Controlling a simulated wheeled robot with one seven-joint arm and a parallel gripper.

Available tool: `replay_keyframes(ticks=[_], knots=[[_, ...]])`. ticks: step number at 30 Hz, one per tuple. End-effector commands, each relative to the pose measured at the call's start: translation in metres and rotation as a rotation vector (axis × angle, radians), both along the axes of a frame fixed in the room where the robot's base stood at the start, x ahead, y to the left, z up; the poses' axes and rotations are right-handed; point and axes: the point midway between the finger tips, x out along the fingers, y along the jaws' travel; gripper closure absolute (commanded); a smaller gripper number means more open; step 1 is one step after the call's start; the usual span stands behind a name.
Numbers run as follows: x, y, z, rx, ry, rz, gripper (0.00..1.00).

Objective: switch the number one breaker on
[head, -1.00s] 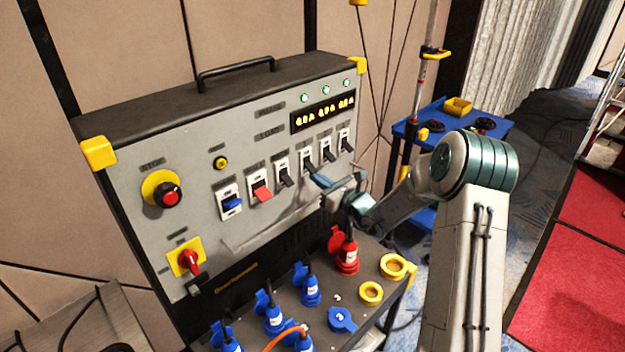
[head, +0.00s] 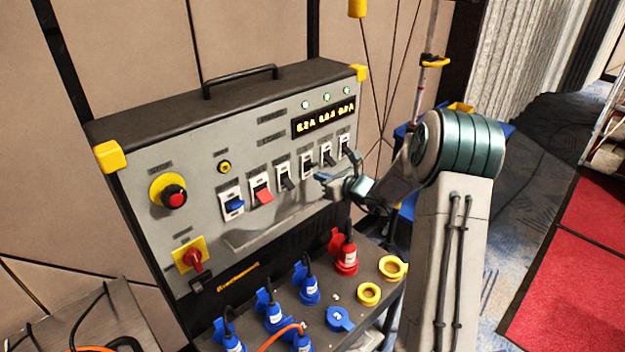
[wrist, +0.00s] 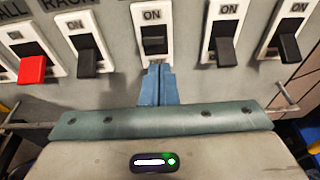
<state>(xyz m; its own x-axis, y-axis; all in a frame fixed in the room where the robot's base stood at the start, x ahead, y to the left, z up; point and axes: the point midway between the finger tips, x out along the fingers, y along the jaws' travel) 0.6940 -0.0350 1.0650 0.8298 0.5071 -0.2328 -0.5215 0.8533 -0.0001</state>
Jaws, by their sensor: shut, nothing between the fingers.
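My gripper (head: 322,177) is shut and empty in front of the panel's breaker row. In the wrist view its blue fingertips (wrist: 158,70) lie just below the middle black breaker (wrist: 154,38). That breaker is the second black one right of the red breaker (wrist: 32,69), and it also shows in the head view (head: 308,165). Its lever sits higher and looks shorter than the hanging levers of the black breakers to its left (wrist: 89,58) and right (wrist: 222,48). No number is readable on the breakers. I cannot tell whether the fingertips touch the panel.
A blue breaker (head: 234,204) is at the row's left end. A ledge (head: 270,230) runs below the row. Plugs and sockets, including a red plug (head: 346,255), fill the lower shelf. A rotary red switch (head: 192,259) and stop button (head: 173,197) are at left.

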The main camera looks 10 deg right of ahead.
Motion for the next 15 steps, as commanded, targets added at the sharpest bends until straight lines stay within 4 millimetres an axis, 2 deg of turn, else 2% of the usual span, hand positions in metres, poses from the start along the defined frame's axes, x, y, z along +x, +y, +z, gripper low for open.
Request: replay_keyframes(ticks=[7,15], knots=[[-0.002,0.001,-0.01,0.0,-0.001,0.004,1.0],[-0.01,-0.007,-0.043,0.0,0.001,0.003,1.0]])
